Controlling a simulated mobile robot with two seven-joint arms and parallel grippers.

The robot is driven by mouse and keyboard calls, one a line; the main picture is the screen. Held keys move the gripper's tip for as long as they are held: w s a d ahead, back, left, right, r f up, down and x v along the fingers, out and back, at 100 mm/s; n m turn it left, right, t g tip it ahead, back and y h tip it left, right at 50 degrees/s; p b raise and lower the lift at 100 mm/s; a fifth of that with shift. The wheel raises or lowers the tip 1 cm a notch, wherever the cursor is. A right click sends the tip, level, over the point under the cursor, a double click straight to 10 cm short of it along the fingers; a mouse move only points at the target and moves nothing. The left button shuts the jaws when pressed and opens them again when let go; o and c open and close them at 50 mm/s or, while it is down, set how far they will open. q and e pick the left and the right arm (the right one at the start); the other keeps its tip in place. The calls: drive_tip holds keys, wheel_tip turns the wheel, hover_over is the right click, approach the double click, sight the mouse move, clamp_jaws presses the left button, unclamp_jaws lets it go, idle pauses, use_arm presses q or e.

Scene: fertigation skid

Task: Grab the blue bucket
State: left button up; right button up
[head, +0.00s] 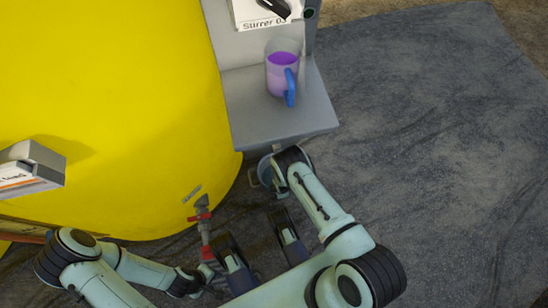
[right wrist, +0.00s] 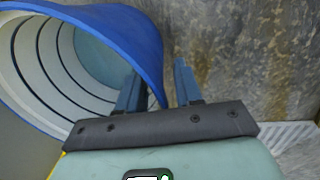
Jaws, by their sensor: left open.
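The blue bucket (right wrist: 130,28) shows in the right wrist view at the upper left, its wide blue rim facing me and its pale ringed inside empty. My right gripper (right wrist: 158,85) is open at the rim. One finger shows against the bucket's inside and the other outside it, with the rim's edge between them. Whether they touch it I cannot tell. In the head view the bucket is not clearly visible, and my right gripper is hidden below its wrist by the grey stand. My left gripper (head: 207,277) is small, low in the head view, open and apart from the bucket.
A clear jug (head: 282,78) with purple liquid and a blue handle stands on the grey stand (head: 270,122). A large yellow tank (head: 120,110) fills the left. A red valve (head: 200,216) sticks out low on it. Dark floor sheeting (head: 440,150) at right is clear.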

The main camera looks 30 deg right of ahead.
drive_tip(key=shift+r, duration=0.1)
drive_tip(key=shift+s, duration=0.1)
clamp_jaws()
idle(1.2)
